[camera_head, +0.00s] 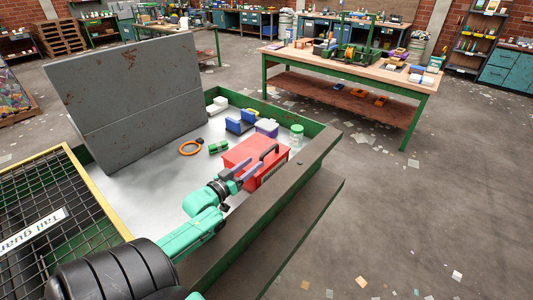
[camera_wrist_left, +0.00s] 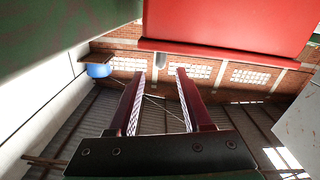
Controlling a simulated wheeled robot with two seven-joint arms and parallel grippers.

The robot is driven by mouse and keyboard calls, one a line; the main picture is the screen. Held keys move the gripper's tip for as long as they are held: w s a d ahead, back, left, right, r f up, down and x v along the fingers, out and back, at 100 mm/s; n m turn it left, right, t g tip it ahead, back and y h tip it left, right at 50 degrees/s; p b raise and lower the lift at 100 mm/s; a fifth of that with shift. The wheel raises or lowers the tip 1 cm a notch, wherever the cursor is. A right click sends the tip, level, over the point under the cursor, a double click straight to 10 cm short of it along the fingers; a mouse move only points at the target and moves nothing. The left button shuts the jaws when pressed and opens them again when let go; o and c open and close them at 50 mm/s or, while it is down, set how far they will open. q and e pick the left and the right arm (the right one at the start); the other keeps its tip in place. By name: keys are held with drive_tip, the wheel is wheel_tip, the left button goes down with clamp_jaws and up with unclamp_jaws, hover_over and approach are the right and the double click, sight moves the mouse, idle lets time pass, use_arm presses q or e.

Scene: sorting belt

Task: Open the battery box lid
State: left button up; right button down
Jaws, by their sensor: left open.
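The battery box is a red box (camera_head: 250,152) with a dark handle on its right side, standing on the metal belt in the head view. Its lid looks shut. My left gripper (camera_head: 243,174) is at the near side of the box, close to the handle, with its jaws apart. In the left wrist view a red surface of the box fills the top (camera_wrist_left: 230,22), beyond the open fingers (camera_wrist_left: 160,78). Nothing is between the fingers. Whether they touch the box I cannot tell. My right gripper is not in view.
The belt's green rim (camera_head: 322,143) runs close to the right of the box. Behind the box are a green-lidded jar (camera_head: 296,138), blue bins (camera_head: 240,121), a green cylinder (camera_head: 218,147) and an orange ring (camera_head: 191,148). A big grey panel (camera_head: 130,90) stands at the back left.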

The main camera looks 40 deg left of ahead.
sight(263, 156)
use_arm(q)
drive_tip(key=w, duration=0.8)
drive_tip(key=shift+w+a+f, duration=0.1)
drive_tip(key=shift+w+a, duration=0.05)
drive_tip(key=shift+w, duration=0.05)
clamp_jaws()
idle(0.9)
